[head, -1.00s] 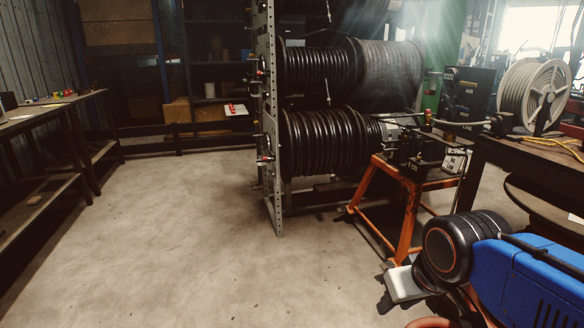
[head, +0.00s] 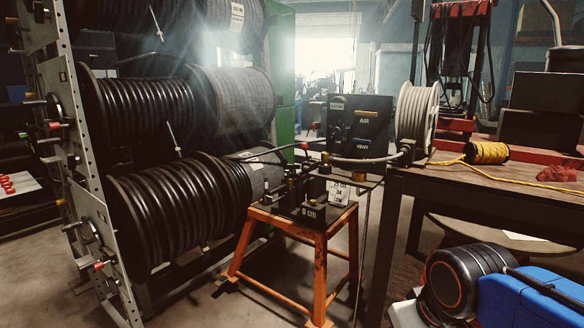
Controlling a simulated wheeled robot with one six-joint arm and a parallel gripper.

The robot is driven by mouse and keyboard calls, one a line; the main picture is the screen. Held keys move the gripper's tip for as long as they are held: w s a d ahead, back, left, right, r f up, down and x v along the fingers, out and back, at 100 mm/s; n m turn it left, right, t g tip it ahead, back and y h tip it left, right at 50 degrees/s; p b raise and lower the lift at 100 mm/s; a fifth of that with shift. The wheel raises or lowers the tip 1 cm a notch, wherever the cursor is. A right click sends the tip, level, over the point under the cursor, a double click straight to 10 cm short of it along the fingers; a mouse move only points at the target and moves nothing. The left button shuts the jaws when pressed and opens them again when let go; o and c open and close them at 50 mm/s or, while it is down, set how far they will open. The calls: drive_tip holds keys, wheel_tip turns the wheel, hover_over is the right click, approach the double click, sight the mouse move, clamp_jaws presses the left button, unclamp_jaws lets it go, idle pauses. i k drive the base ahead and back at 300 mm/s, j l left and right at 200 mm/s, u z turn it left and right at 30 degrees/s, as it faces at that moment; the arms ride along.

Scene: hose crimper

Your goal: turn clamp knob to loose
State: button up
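A small dark hose crimper (head: 302,205) sits on an orange stand (head: 320,255) in the middle of the head view. Small knobs and brass-coloured fittings stand on it, but they are too small to tell which is the clamp knob or how it is turned. A small red knob (head: 304,146) shows just above it, near the hose. A pale part of my gripper (head: 408,313) shows at the bottom edge, right of the stand and well apart from the crimper. Its fingers are cut off, so open or shut does not show.
A rack with large black hose reels (head: 155,210) stands left of the stand. A wooden bench (head: 480,185) with a pale hose reel (head: 416,112) and yellow cable is on the right. A dark AIR/VENT box (head: 358,125) stands behind.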

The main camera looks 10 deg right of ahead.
sight(293, 167)
drive_tip(key=i+j+z, duration=0.15)
drive_tip(key=i+j, duration=0.5)
drive_tip(key=j, duration=0.15)
